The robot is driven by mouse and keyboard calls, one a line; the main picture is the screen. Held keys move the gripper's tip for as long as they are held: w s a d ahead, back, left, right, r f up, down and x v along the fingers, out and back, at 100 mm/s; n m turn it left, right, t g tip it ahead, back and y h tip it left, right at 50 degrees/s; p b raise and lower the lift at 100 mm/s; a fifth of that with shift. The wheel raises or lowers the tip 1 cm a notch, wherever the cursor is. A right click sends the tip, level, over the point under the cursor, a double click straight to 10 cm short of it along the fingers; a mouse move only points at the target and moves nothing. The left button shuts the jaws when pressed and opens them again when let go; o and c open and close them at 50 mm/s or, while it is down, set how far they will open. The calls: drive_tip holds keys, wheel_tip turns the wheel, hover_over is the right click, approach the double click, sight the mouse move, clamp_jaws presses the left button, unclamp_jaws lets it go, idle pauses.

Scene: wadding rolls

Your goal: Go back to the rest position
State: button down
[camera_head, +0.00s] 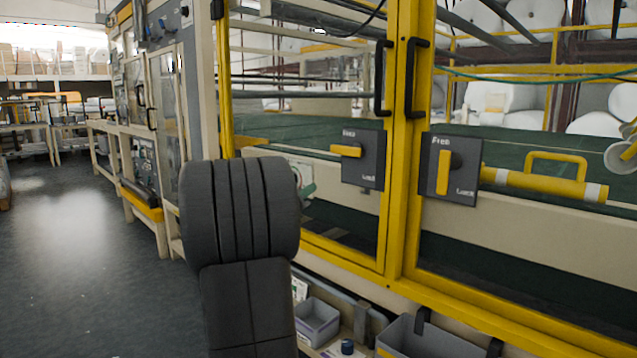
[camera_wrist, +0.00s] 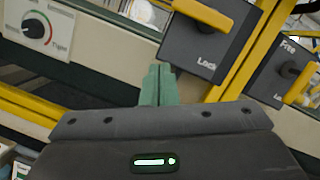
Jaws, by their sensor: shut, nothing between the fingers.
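My gripper (camera_wrist: 157,84) shows in the wrist view as two green fingers pressed together with nothing between them. It points toward the machine front, just below and left of a dark lock box (camera_wrist: 208,40) with a yellow handle.
Yellow-framed glass doors (camera_head: 400,200) stand close in front. A dial panel (camera_wrist: 38,30) is left of my gripper. Below are a grey bin (camera_head: 317,322) and a darker bin (camera_head: 425,340) on a low shelf. Open floor (camera_head: 75,240) lies to the left.

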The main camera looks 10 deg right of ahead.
drive_tip(key=shift+s+a+f, duration=0.15)
drive_tip(key=shift+s+a, duration=0.15)
drive_tip(key=shift+a, duration=0.05)
